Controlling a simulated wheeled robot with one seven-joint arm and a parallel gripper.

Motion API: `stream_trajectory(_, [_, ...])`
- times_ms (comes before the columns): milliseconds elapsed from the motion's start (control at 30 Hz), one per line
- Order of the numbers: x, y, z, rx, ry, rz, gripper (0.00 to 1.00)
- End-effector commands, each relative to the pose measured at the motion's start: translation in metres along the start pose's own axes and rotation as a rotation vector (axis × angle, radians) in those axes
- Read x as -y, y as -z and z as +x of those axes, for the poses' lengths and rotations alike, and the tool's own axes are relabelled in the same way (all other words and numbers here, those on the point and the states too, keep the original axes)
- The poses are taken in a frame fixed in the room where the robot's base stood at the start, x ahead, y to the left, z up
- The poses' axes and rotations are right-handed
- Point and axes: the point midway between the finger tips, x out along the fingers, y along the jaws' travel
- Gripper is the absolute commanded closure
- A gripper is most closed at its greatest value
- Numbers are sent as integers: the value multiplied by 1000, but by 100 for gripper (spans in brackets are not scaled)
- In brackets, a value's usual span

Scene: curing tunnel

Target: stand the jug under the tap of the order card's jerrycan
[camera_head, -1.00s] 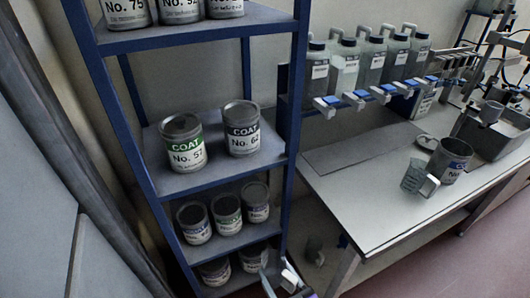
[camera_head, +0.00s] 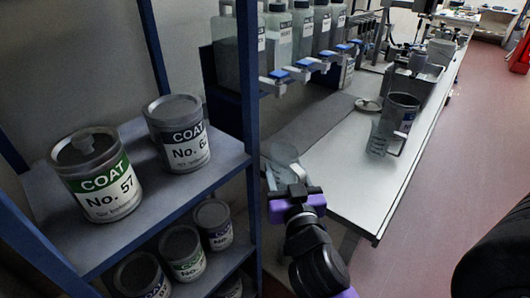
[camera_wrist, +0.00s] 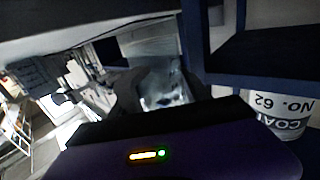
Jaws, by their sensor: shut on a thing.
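My gripper (camera_head: 286,178) is shut on a clear, cup-like vessel (camera_head: 283,153) that looks like a jug, held low between the shelf rack and the bench. In the wrist view, a pale translucent shape (camera_wrist: 168,95) lies beyond the gripper, partly hidden. Another clear jug with a handle (camera_head: 380,140) stands on the bench beside a grey can (camera_head: 403,106). I cannot make out an order card.
The blue rack (camera_head: 250,120) stands close on the left, with COAT cans No. 57 (camera_head: 97,180) and No. 62 (camera_head: 180,135). The bench (camera_head: 350,185) has a clear front part and a grey mat (camera_head: 310,122) below the taps. Red floor (camera_head: 440,190) is open at right.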

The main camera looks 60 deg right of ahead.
Motion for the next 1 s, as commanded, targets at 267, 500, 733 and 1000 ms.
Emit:
stream_trajectory(267, [-19,12,26,-1,-55,-1,86])
stream_trajectory(500, [-22,12,85,-1,-54,-1,86])
stream_trajectory(733, [-24,11,139,1,-53,0,86])
stream_trajectory(1000, [-26,8,169,1,-52,-2,86])
